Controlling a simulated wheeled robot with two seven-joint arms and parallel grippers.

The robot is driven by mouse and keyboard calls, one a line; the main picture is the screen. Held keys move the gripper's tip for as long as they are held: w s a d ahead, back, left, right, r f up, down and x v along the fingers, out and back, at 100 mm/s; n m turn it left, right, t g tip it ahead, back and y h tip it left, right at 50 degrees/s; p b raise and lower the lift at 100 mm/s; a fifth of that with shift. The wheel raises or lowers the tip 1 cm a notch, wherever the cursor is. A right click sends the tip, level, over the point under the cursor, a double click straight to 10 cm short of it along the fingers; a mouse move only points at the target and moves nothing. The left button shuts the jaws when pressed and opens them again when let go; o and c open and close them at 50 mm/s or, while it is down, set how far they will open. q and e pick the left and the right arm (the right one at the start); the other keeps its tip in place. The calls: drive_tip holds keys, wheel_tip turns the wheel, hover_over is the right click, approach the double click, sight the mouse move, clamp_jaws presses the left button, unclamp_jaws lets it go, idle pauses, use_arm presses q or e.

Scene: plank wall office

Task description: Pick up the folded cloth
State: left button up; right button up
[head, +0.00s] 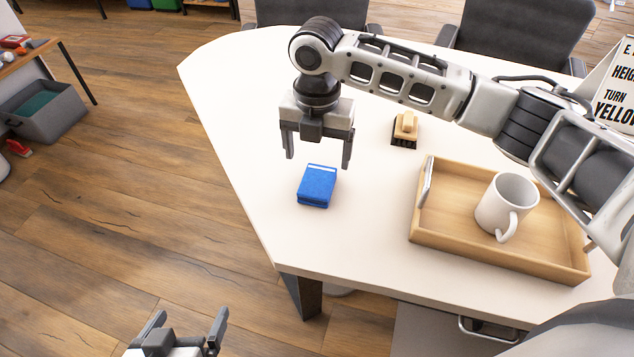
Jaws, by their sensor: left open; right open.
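The folded cloth (316,187) is a small blue block with a pale stripe near its far edge. It lies flat on the white table (350,250), near the table's left edge. My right gripper (318,162) comes in from the right and points down. It is open and empty, and its fingertips appear just above and behind the cloth; the exact height gap is hard to tell. My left gripper (190,326) is at the bottom left, off the table and over the floor, open and empty. Its lower part is cut off by the frame.
A wooden tray (425,237) holding a white mug (508,203) stands right of the cloth. A wooden-handled brush (405,129) lies behind it. A sign (615,95) stands at the right. Dark chairs (520,33) line the far side. The table around the cloth is clear.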

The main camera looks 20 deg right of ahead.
sight(318, 180)
wheel_tip(318, 180, down, 7)
drive_tip(key=shift+s+f, duration=0.15)
drive_tip(key=shift+f, duration=0.05)
idle(0.3)
drive_tip(key=shift+c, duration=0.3)
drive_tip(key=c, duration=1)
